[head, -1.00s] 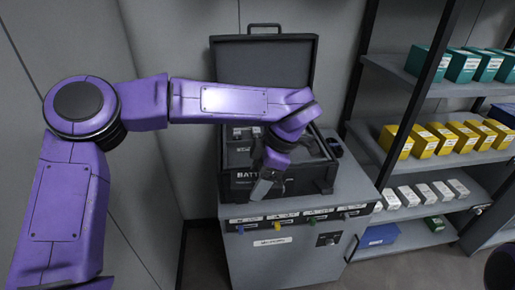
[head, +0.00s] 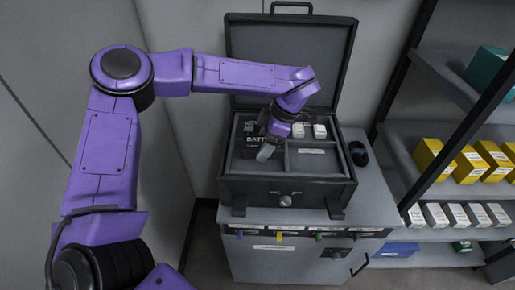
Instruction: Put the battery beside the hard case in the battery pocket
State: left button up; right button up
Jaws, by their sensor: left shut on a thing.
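The hard case (head: 287,190) stands open on the grey cabinet, its lid (head: 290,50) raised at the back. Its inside is divided into compartments. My left gripper (head: 266,152) reaches down over the left part of the case and is shut on the dark battery (head: 251,141), which bears white lettering. The battery is over or inside the left compartment; the gripper covers part of it, and I cannot tell whether it touches the floor there. The battery pocket cannot be clearly told apart under it. My right gripper is not in view.
White blocks (head: 320,131) sit at the back of the case, behind a labelled divider. A small black device (head: 358,153) lies on the cabinet top (head: 372,200) right of the case. Shelves with yellow boxes (head: 466,164) stand at the right. A wall is close on the left.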

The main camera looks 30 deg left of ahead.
pick_arm(q)
jog(key=shift+a+f, duration=0.85)
jog(key=shift+f, duration=0.05)
jog(key=p, duration=0.1)
send_over(254, 161)
jog(key=w+d, duration=0.1)
jog(key=d, duration=0.1)
jog(key=f, duration=0.4)
jog(key=shift+w+a+f, duration=0.1)
jog(key=shift+a+f, duration=0.05)
jog(key=shift+a, duration=0.05)
jog(key=x, duration=0.1)
jog(key=p+x, duration=0.1)
jog(key=shift+d+f, duration=0.15)
jog(key=shift+f, duration=0.15)
jog(key=shift+s+f, duration=0.2)
jog(key=shift+s, duration=0.1)
jog(key=shift+w+f, duration=0.15)
jog(key=shift+w, duration=0.05)
jog(key=o, duration=1.1)
jog(key=shift+o, duration=0.2)
jog(key=shift+s, duration=0.1)
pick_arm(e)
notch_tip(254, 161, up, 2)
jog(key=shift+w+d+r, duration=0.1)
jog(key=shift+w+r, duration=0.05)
